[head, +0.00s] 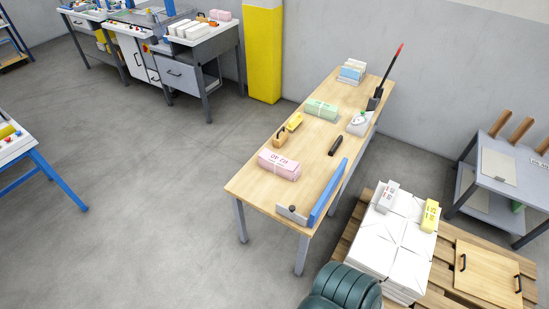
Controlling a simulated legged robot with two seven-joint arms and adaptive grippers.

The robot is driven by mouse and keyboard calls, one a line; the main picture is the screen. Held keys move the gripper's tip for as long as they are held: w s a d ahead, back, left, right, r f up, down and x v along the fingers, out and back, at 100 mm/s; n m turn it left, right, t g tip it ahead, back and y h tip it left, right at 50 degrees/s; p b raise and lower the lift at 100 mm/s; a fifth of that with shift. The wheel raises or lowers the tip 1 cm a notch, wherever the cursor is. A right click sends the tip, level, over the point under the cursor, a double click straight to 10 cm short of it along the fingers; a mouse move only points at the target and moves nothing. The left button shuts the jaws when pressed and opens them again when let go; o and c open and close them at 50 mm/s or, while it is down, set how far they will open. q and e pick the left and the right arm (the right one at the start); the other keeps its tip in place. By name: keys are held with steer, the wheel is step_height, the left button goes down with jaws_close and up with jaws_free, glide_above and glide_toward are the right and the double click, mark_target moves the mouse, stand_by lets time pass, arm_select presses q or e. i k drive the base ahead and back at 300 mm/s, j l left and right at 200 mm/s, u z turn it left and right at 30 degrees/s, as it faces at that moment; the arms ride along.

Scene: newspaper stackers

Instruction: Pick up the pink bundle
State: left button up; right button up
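A pink bundle (279,165) with a pale band and dark printed marks lies near the front end of the wooden table (245,187). Its long side runs across the tabletop, and nothing covers it. Another pink item (220,15) lies on the far workbench at the top and is too small to make out well. Neither of my grippers is in view, and nothing touches the pink bundle on the table.
Near the pink bundle are a brown-handled tool (280,137), a black object (335,146) and a blue raised edge (328,193). A green bundle (321,109) lies farther back. A pallet with a white stack (385,241) stands right. Floor left of the table is clear.

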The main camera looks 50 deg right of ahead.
mark_target(289, 169)
steer(key=i+z, duration=0.25)
steer(key=z, duration=0.2)
steer(key=i+j+z, duration=0.15)
steer(key=z, duration=0.25)
steer(key=i+j+z, duration=0.2)
steer(key=z, duration=0.25)
steer(key=i+j+z, duration=0.25)
steer(key=z, duration=0.15)
